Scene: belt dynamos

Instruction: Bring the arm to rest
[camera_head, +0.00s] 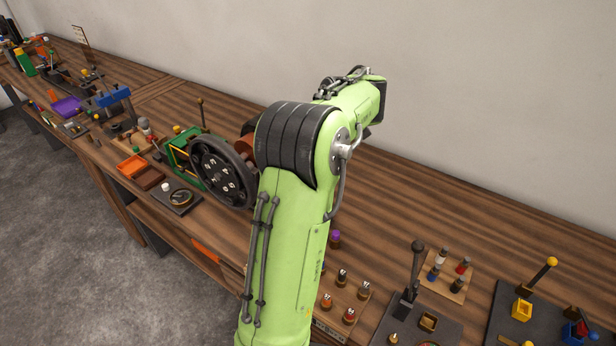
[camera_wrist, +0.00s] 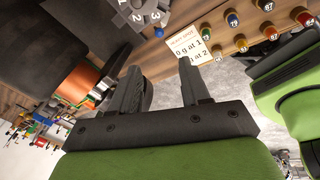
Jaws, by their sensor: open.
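My green arm rises through the middle of the head view and bends at a dark elbow joint. My gripper is hidden from the head view behind the arm. In the wrist view my gripper (camera_wrist: 160,92) shows two dark fingers spread apart with nothing between them. Past the fingers lie the wooden bench edge, a white card (camera_wrist: 188,45) with printed text, and grey floor. A dark round thing shows just behind the left finger; I cannot tell whether they touch.
A black lever (camera_head: 411,278) and a yellow-knobbed lever (camera_head: 541,272) stand at the right. Numbered pegs (camera_wrist: 240,42) line the bench. Bare bench (camera_head: 440,205) lies right of the arm.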

